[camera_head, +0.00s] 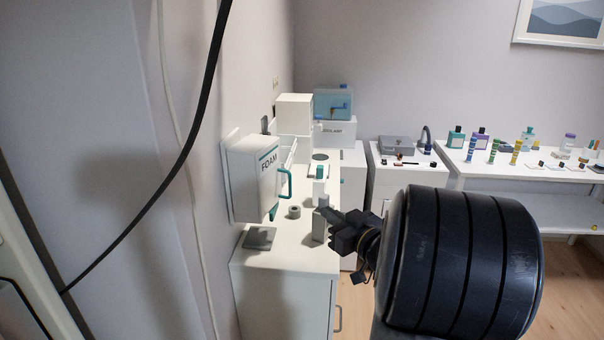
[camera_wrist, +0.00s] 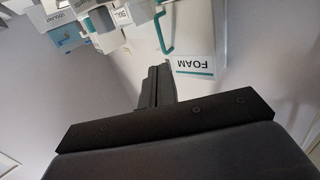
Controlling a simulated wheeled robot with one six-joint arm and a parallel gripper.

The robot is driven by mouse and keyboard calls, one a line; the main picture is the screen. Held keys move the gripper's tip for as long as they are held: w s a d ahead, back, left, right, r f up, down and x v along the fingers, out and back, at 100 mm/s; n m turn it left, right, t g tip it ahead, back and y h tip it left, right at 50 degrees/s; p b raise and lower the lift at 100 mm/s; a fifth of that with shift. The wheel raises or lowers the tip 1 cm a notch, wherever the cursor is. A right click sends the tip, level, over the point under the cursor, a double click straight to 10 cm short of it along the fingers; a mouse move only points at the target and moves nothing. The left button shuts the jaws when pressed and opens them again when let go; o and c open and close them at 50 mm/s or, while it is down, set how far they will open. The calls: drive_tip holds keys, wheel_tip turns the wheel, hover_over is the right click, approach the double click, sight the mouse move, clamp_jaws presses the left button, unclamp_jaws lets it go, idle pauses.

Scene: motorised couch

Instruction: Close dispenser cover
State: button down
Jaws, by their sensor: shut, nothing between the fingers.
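The white dispenser (camera_head: 250,180), marked FOAM, is fixed to the wall above the counter. Its cover carries a teal handle (camera_head: 286,183) on the right side. I cannot tell how far the cover stands open. In the wrist view the FOAM label (camera_wrist: 195,67) appears upside down, with the teal handle (camera_wrist: 161,35) just above and left of it. My gripper (camera_head: 326,213) is shut and empty, to the right of and a little lower than the handle in the head view. Its dark fingers (camera_wrist: 157,84) point toward the dispenser in the wrist view, apart from the handle in the picture.
The white counter (camera_head: 285,258) below holds a grey roll (camera_head: 294,212), a grey plate (camera_head: 259,238) and small upright items. A white box (camera_head: 294,114) and a blue-tinted tank (camera_head: 333,104) stand behind. A table with bottles (camera_head: 530,178) is at the right.

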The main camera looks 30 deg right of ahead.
drive_tip(key=w+a+p, duration=0.1)
drive_tip(key=w, duration=1.2)
drive_tip(key=shift+w+a, duration=0.35)
drive_tip(key=w+p, duration=0.1)
drive_tip(key=w+y+p, duration=0.1)
drive_tip(key=w, duration=0.1)
drive_tip(key=w+d+n+y+p, duration=0.1)
drive_tip(key=shift+w, duration=0.35)
